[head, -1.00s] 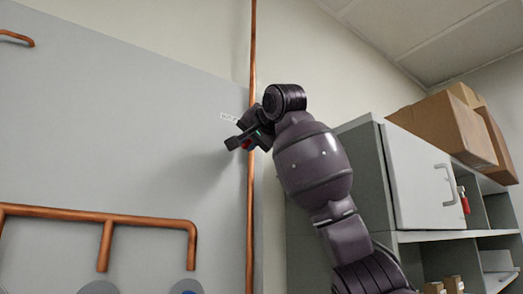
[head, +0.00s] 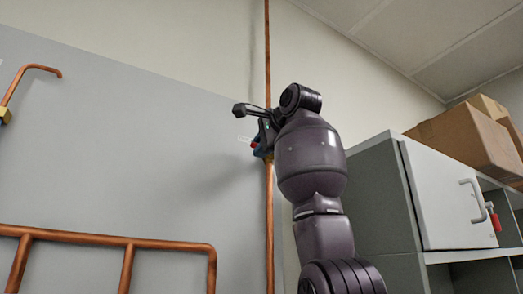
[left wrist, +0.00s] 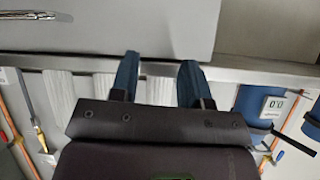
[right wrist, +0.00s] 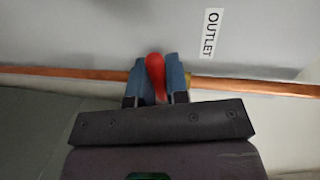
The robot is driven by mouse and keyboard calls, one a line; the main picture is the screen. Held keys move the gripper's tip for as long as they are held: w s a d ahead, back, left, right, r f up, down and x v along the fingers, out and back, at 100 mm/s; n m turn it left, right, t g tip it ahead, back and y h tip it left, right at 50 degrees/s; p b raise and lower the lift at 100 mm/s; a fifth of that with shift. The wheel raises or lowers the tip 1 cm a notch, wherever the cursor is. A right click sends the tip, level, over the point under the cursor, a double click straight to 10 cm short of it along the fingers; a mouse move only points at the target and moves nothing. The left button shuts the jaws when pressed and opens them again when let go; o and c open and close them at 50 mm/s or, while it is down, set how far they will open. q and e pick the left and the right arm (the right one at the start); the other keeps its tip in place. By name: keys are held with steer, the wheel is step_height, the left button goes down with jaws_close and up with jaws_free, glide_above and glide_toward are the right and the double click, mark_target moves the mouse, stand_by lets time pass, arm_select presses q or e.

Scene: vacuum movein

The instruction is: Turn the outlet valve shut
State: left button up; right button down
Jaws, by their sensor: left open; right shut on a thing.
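The outlet valve's red handle (right wrist: 155,72) sits between the fingers of my right gripper (right wrist: 157,88), which is shut on it. In the right wrist view the handle lies across the copper pipe (right wrist: 230,86), and the fingers hide its lower part. In the head view a bit of red handle (head: 254,143) shows beside my right gripper (head: 262,140), at the upright pipe (head: 269,225). The valve body is mostly hidden. The white OUTLET label (right wrist: 211,34) is on the panel beside the pipe. My left gripper (left wrist: 158,78) is open and empty.
A grey panel (head: 110,150) with copper pipes (head: 130,241) fills the left. A grey cabinet (head: 375,200) with cardboard boxes (head: 470,140) on top stands right of my right arm. The left wrist view shows a gauge-like blue unit (left wrist: 270,105) at right.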

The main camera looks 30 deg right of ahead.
steer(key=shift+r+m, duration=0.2)
steer(key=shift+m, duration=0.1)
stand_by(0.4)
steer(key=c, duration=1.1)
jaws_free()
steer(key=shift+c, duration=0.2)
steer(key=b+v, duration=0.2)
steer(key=v, duration=0.9)
steer(key=shift+b, duration=0.35)
steer(key=shift+w, duration=0.1)
